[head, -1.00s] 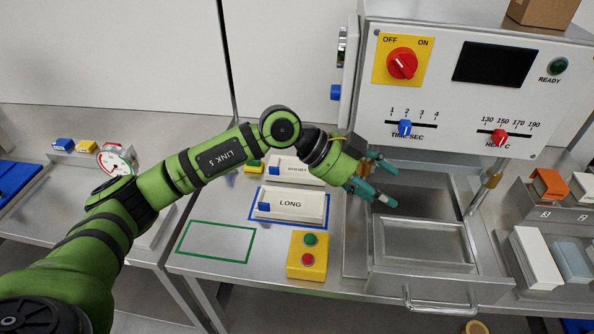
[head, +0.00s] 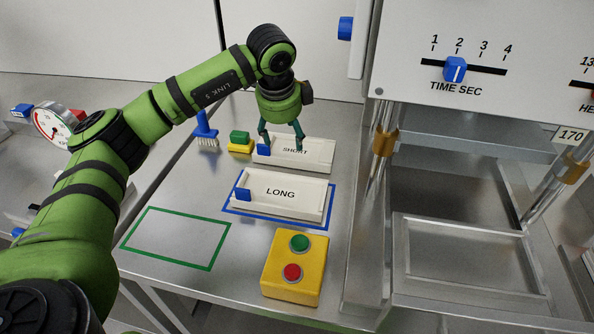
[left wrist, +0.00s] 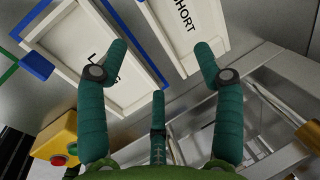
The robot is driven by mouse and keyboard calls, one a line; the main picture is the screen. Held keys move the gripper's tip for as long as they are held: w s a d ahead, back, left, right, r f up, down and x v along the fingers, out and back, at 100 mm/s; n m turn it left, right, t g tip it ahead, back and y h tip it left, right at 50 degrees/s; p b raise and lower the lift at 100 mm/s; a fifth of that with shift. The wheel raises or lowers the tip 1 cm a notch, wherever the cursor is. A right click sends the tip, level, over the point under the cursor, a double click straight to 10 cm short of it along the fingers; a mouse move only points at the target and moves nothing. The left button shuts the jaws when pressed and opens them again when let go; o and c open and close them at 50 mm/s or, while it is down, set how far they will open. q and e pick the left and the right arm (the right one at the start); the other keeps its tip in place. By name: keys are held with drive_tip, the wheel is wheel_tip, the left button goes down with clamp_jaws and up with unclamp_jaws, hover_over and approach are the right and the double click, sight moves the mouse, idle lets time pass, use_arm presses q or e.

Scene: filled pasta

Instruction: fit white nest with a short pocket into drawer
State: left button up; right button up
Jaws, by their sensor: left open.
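The white nest labelled SHORT (head: 316,151), with a blue tab at its left end, lies flat on the steel table behind the LONG nest. It also shows at the top of the left wrist view (left wrist: 184,30). My left gripper (head: 283,145) is over the SHORT nest, fingers down, open and empty. I cannot tell whether its fingertips touch the nest. The drawer (head: 475,290), a steel frame with a shallow rectangular recess, is at the right below the machine; its recess looks empty. My right gripper is not in view.
The white LONG nest (head: 283,196) lies inside a blue outline. A yellow button box (head: 294,267) stands in front of it. A green outline (head: 176,238) on the table is empty. A blue brush (head: 206,133) and machine posts (head: 382,145) flank the SHORT nest's area.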

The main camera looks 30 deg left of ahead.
sight(290, 160)
use_arm(q)
drive_tip(key=b+x, duration=0.1)
drive_tip(key=x, duration=0.2)
drive_tip(key=shift+s+d, duration=0.1)
drive_tip(key=shift+d, duration=0.05)
drive_tip(key=shift+f+p, duration=0.4)
drive_tip(key=shift+f, duration=0.35)
drive_tip(key=p+x, duration=0.1)
drive_tip(key=x, duration=0.3)
drive_tip(key=shift+f, duration=0.4)
drive_tip(key=shift+w+f, duration=0.2)
drive_tip(key=shift+w, duration=0.05)
drive_tip(key=shift+s, duration=0.1)
clamp_jaws()
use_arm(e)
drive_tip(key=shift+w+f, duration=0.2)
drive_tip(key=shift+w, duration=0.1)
